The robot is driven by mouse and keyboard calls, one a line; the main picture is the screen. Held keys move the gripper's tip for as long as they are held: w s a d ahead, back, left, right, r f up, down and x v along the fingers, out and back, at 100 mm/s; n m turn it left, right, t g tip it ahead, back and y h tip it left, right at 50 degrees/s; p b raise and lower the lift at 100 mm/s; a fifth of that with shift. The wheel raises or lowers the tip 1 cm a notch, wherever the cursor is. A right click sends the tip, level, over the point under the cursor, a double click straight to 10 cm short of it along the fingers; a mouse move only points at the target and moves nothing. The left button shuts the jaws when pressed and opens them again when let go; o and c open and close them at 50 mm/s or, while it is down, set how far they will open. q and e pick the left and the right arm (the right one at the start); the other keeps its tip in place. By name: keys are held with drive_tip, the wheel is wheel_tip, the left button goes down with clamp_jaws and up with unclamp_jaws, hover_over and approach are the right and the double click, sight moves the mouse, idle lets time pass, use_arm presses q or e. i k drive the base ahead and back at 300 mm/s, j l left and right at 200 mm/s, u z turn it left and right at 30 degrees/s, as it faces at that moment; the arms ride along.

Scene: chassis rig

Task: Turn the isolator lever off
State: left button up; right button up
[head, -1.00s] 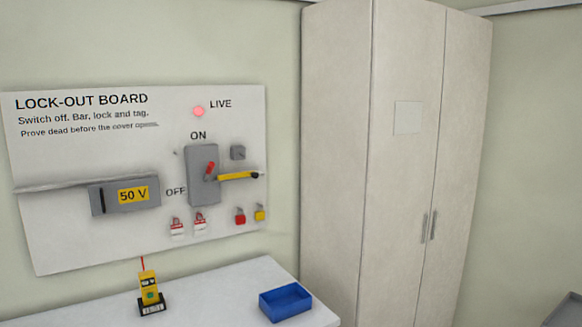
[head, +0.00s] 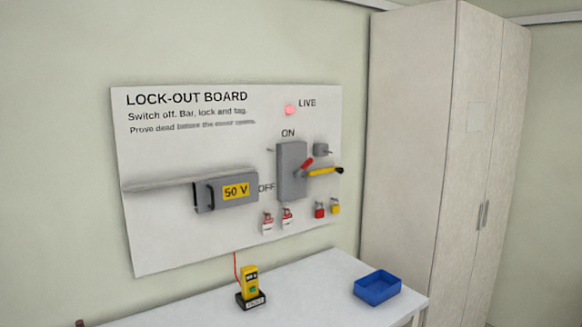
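The isolator is a grey box (head: 290,170) on the white lock-out board (head: 160,235), with ON printed above it and OFF to its lower left. Its red lever (head: 306,163) sticks out from the front of the box and slants up to the right. A yellow bar with a black end (head: 325,171) lies just right of the lever; I cannot tell whether they touch. The LIVE lamp (head: 290,110) glows red. Neither of my grippers is in the head view.
A grey 50 V box (head: 226,192) is on the board. Red and yellow padlocks (head: 320,210) and red-and-white tags (head: 268,224) hang below the isolator. On the white bench (head: 320,285) stand a yellow tester (head: 249,281) and a blue tray (head: 377,290). A tall cabinet (head: 425,150) stands right.

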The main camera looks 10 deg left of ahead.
sight(309, 161)
drive_tip(key=k+j, duration=0.1)
drive_tip(key=j, duration=0.5)
drive_tip(key=k+j, duration=0.15)
drive_tip(key=j, duration=0.15)
drive_tip(key=i+l, duration=0.2)
drive_tip(key=l, duration=0.25)
drive_tip(key=i+l, duration=0.2)
drive_tip(key=l, duration=0.2)
drive_tip(key=i+l+u, duration=0.1)
drive_tip(key=i+l, duration=0.15)
drive_tip(key=l, duration=0.2)
drive_tip(key=i+l, duration=0.2)
drive_tip(key=l, duration=0.25)
drive_tip(key=i+l, duration=0.2)
drive_tip(key=l, duration=0.25)
drive_tip(key=i+l+u, duration=0.1)
drive_tip(key=l, duration=0.35)
drive_tip(key=i+l, duration=0.25)
drive_tip(key=l, duration=0.2)
drive_tip(key=i+l, duration=0.2)
drive_tip(key=l, duration=0.25)
